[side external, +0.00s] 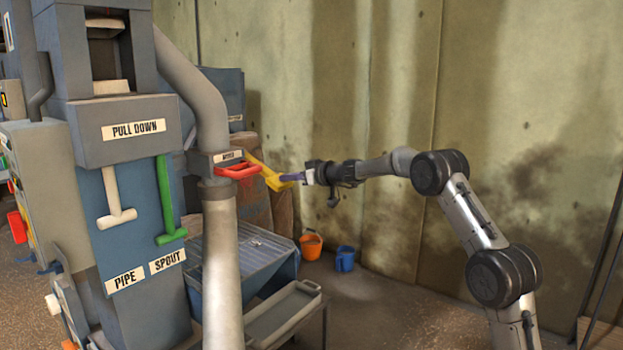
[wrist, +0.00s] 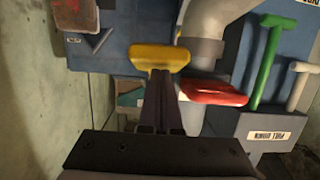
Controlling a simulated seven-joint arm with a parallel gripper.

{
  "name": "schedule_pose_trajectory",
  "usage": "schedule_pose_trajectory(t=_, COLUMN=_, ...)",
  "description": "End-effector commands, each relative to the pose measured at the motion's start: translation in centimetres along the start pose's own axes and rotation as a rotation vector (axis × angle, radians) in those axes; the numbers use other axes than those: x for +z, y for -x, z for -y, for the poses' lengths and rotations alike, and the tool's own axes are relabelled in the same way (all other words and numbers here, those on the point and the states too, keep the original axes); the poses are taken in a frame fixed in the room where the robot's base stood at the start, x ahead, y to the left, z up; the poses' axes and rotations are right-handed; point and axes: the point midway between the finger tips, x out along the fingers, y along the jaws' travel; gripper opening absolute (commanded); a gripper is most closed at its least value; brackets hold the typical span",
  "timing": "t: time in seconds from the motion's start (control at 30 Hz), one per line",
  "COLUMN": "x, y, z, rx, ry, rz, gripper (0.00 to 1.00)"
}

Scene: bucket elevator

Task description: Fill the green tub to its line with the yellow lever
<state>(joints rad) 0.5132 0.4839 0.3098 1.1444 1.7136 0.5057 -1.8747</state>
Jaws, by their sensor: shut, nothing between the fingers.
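The yellow lever (side external: 272,176) sticks out to the right of the grey pipe, and its handle also shows in the wrist view (wrist: 158,58). My gripper (side external: 287,177) is shut and empty, with its fingertips right at the yellow handle. In the wrist view the shut fingers (wrist: 161,78) point at the middle of the handle; I cannot tell whether they touch it. The green tub is not visible in either view.
A red handle (side external: 239,171) sits on the pipe just left of the yellow lever. White (side external: 117,214) and green (side external: 168,215) levers hang on the machine front. Orange (side external: 311,245) and blue (side external: 345,259) buckets stand on the floor. A grey tray (side external: 285,315) is below.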

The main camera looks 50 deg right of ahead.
Motion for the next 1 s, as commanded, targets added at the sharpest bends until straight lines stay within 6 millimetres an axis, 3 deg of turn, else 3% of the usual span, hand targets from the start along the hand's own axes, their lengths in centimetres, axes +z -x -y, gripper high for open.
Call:
schedule_pose_trajectory(t=0.1, x=-2.9, y=1.7, z=-0.2, rx=0.006, ry=0.009, rz=-0.02, gripper=0.0)
schedule_pose_trajectory(t=0.6, x=0.1, y=9.0, z=-0.3, rx=0.009, ry=0.006, rz=-0.024, gripper=0.0)
schedule_pose_trajectory(t=0.8, x=0.7, y=10.6, z=-0.3, rx=0.009, ry=0.007, rz=-0.026, gripper=0.0)
schedule_pose_trajectory(t=1.0, x=0.9, y=10.9, z=-0.3, rx=0.008, ry=0.007, rz=-0.026, gripper=0.0)
